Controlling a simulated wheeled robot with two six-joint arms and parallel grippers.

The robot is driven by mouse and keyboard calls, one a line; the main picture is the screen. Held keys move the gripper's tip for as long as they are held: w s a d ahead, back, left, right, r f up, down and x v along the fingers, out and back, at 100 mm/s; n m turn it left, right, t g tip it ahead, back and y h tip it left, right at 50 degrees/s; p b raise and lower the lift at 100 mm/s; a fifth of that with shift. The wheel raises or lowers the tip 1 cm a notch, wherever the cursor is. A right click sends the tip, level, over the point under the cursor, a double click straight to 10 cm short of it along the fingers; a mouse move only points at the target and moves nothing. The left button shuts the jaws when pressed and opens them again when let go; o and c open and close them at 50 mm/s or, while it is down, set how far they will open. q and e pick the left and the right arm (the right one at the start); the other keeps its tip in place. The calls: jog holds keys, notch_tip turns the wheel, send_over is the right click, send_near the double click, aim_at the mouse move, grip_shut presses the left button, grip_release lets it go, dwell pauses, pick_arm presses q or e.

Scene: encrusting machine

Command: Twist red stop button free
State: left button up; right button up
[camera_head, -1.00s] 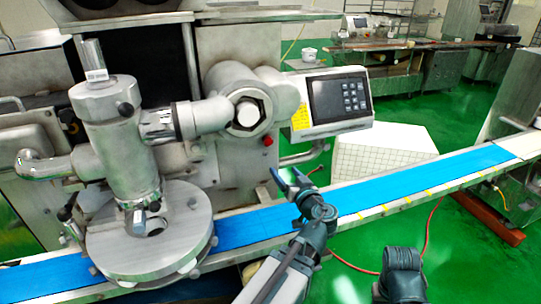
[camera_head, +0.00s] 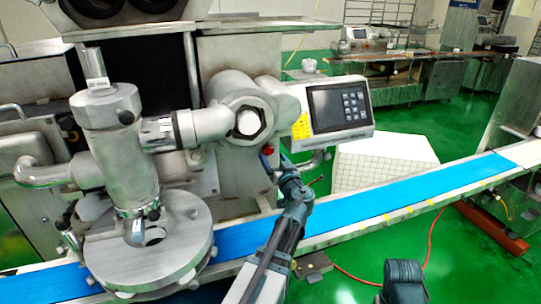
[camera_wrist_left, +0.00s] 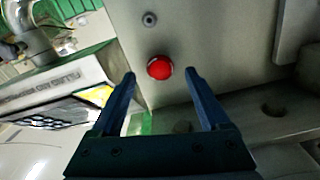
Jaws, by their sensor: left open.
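The red stop button (camera_wrist_left: 160,67) sits on the grey metal machine panel (camera_wrist_left: 210,40). In the left wrist view it lies just beyond and between the fingertips of my left gripper (camera_wrist_left: 159,74). The fingers are apart, with nothing visible held between them. In the head view the red button (camera_head: 268,151) is a small spot below the large hex nut, partly hidden by my left gripper (camera_head: 267,160). I cannot tell how near the fingertips are to the panel.
The control box with a screen (camera_head: 340,108) juts out above and right of the button. The pipe with the hex nut (camera_head: 248,122) is just above. The blue conveyor belt (camera_head: 400,196) runs below my left arm.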

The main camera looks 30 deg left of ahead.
aim_at(269, 153)
pick_arm(q)
jog(key=shift+x, duration=1.5)
grip_shut()
